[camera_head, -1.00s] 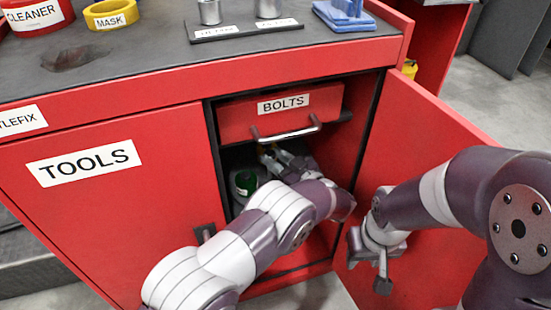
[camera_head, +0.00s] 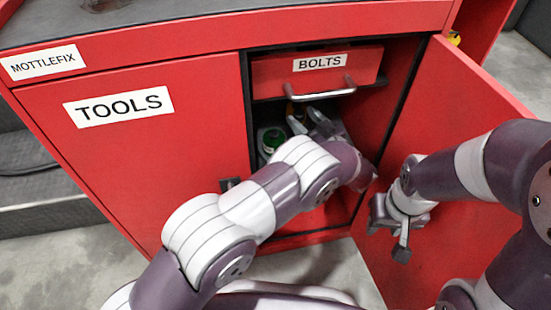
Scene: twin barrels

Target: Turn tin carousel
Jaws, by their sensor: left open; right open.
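A grey round container with green inside (camera_head: 272,140) stands in the open cabinet compartment, below the BOLTS drawer. It may be a tin of the carousel; the carousel itself is not clearly visible. My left arm reaches into the compartment, and my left gripper (camera_head: 305,118) is just right of the green-topped container, open. Its fingertips are small and partly in shadow, so contact with anything is unclear. My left arm hides the lower compartment. My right gripper (camera_head: 396,222) is open and empty in front of the opened right door.
The BOLTS drawer (camera_head: 318,72) with its metal handle is directly above my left gripper. The opened red door (camera_head: 440,130) stands to the right. The TOOLS door (camera_head: 150,150) is closed on the left. A bench top (camera_head: 220,18) is above.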

